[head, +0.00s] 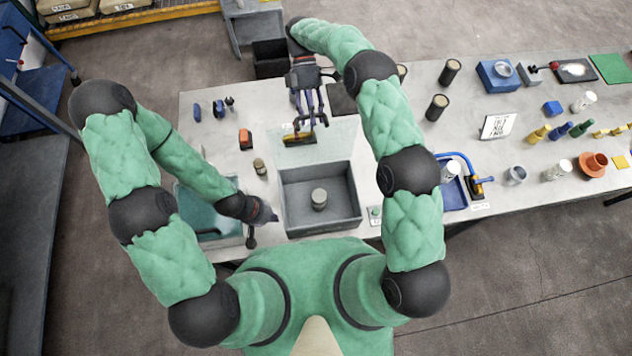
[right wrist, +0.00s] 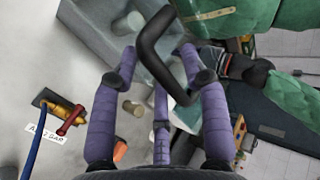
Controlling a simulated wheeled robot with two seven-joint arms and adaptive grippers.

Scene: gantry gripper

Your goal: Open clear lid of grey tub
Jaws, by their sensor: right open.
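The grey tub (head: 350,214) stands on the bench in front of me, with a small grey cylinder (head: 319,198) inside. Its top looks uncovered. A pale see-through panel, which looks like the clear lid (head: 338,145), shows behind the tub's back edge; its exact tilt is hard to tell. My right gripper (head: 309,122) is open above this panel. In the right wrist view a black bent bar (right wrist: 152,45) crosses in front of the right fingers; I cannot tell whether they touch it. My left gripper (head: 264,214) is by the tub's left side, its fingers unclear.
A teal bin (head: 186,200) sits left of the tub, partly under my left arm. A small jar (head: 260,167) and an orange item (head: 245,139) stand left of the panel. A blue tray (head: 453,196) with a yellow tool is to the right. Dark cylinders (head: 437,107) stand farther back.

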